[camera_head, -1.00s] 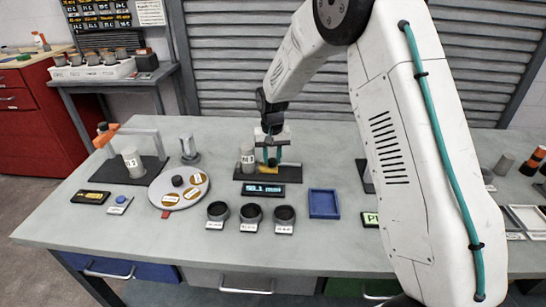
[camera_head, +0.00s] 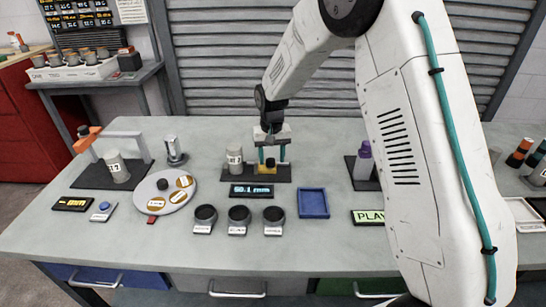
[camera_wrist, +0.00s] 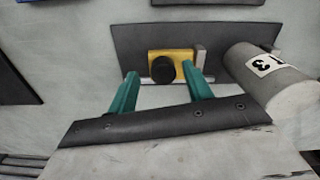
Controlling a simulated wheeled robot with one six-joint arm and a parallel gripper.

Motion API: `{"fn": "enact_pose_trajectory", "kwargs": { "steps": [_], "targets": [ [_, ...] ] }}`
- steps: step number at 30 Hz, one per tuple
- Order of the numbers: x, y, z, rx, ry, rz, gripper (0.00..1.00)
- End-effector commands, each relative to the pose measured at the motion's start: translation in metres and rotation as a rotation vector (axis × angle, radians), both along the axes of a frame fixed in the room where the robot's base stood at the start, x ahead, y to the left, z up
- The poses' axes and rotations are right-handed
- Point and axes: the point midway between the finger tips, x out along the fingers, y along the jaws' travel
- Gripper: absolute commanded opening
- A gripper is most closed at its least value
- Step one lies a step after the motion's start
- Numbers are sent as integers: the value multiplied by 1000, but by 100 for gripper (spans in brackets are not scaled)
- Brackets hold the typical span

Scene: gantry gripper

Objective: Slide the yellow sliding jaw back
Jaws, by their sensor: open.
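The yellow sliding jaw (camera_wrist: 180,61) with its black knob (camera_wrist: 163,69) sits on a dark base plate (camera_wrist: 140,40). It also shows in the head view (camera_head: 264,169), partly behind my gripper.
A display reading about 50.1 mm (camera_head: 251,191) stands in front of the base plate. A purple-topped bottle (camera_head: 363,160) stands to the right.

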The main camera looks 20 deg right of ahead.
Motion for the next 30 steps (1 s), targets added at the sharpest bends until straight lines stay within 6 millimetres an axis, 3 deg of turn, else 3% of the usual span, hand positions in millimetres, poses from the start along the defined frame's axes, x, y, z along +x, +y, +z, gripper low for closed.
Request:
{"fn": "enact_pose_trajectory", "kwargs": {
  "steps": [13,30],
  "targets": [
    [0,-2,68,0,-2,-2,50],
    [0,-2,74,0,0,-2,50]
  ]
}}
